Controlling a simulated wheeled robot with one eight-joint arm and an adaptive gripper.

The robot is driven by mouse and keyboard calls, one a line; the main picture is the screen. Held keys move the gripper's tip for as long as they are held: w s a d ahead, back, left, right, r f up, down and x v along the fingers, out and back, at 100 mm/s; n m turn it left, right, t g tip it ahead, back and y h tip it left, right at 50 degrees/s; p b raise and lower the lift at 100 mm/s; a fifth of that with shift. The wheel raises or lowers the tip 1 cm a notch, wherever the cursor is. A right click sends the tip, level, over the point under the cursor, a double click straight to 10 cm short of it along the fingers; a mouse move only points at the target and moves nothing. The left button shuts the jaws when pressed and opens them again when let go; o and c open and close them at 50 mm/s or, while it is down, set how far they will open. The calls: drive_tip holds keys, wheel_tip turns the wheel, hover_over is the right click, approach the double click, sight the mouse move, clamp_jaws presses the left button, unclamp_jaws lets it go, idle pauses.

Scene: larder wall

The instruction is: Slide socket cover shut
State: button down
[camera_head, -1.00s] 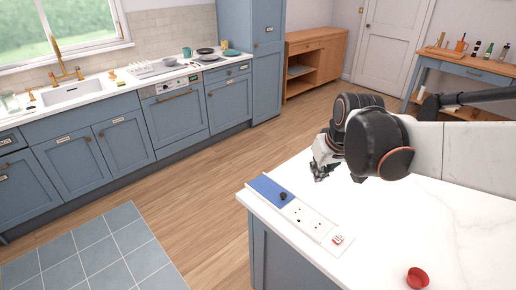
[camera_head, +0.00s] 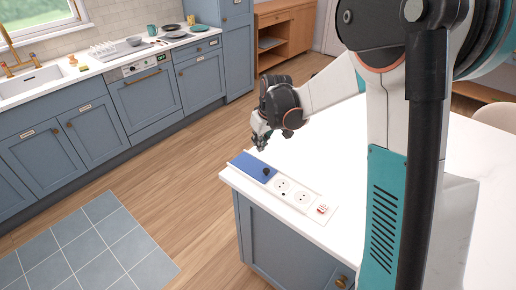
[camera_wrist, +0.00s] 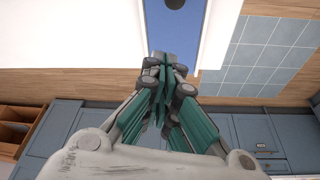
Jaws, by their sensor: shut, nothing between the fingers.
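The socket cover is a blue sliding plate (camera_head: 252,166) with a round black knob (camera_head: 266,172), at the left end of a white socket strip (camera_head: 312,203) on the island worktop. Two round sockets (camera_head: 292,190) to the right of the cover are bare. In the wrist view the blue cover (camera_wrist: 172,35) lies at the top, with the knob (camera_wrist: 175,3) at the picture edge. My gripper (camera_head: 261,146) is shut and empty, just behind the cover in the head view and apart from the knob. Its fingers (camera_wrist: 168,65) partly hide the cover's near end in the wrist view.
A small red-and-white switch (camera_head: 323,209) sits at the strip's right end. The white worktop (camera_head: 330,150) has free room behind the strip. My arm hides much of the worktop's right side. Blue kitchen units (camera_head: 150,100) stand beyond the wooden floor.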

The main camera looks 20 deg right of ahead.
sight(259, 167)
drive_tip(key=b+x, duration=0.2)
drive_tip(key=x, duration=0.7)
drive_tip(key=s, duration=0.2)
drive_tip(key=d+r+b, duration=0.1)
drive_tip(key=shift+s, duration=0.4)
drive_tip(key=shift+s+d+r, duration=0.15)
drive_tip(key=shift+s+d, duration=0.05)
drive_tip(key=shift+s, duration=0.35)
drive_tip(key=s+d, duration=0.3)
drive_tip(key=s, duration=0.2)
drive_tip(key=s+d, duration=0.3)
drive_tip(key=s, duration=0.1)
drive_tip(key=s+d, duration=0.3)
drive_tip(key=s, duration=0.2)
drive_tip(key=shift+s+d+b, duration=0.3)
drive_tip(key=shift+d, duration=0.05)
drive_tip(key=shift+s+d, duration=0.1)
drive_tip(key=shift+s, duration=0.05)
